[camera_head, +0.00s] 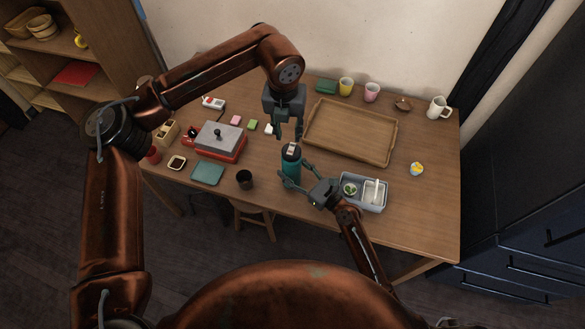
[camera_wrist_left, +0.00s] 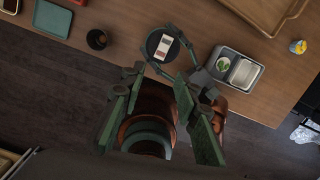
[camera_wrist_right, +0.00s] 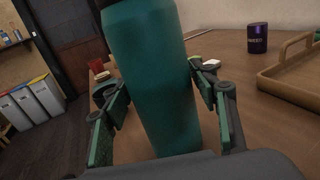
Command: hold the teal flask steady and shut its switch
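The teal flask (camera_head: 291,167) stands upright near the front edge of the table, with a dark lid. A pale switch with a brownish part (camera_wrist_left: 164,47) sits on the lid in the left wrist view; its position is too small to read. My right gripper (camera_head: 294,173) has its fingers on both sides of the flask. In the right wrist view the flask (camera_wrist_right: 155,75) fills the space between the finger pads, which appear to touch it. My left gripper (camera_head: 289,134) hangs just above the lid, fingers pointing down, apart and empty.
A grey divided box (camera_head: 376,207) stands close right of my right gripper. A dark cup (camera_head: 245,180) is left of the flask. A wooden tray (camera_head: 312,146) lies behind to the right. A red device with a grey top (camera_head: 230,156) stands left.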

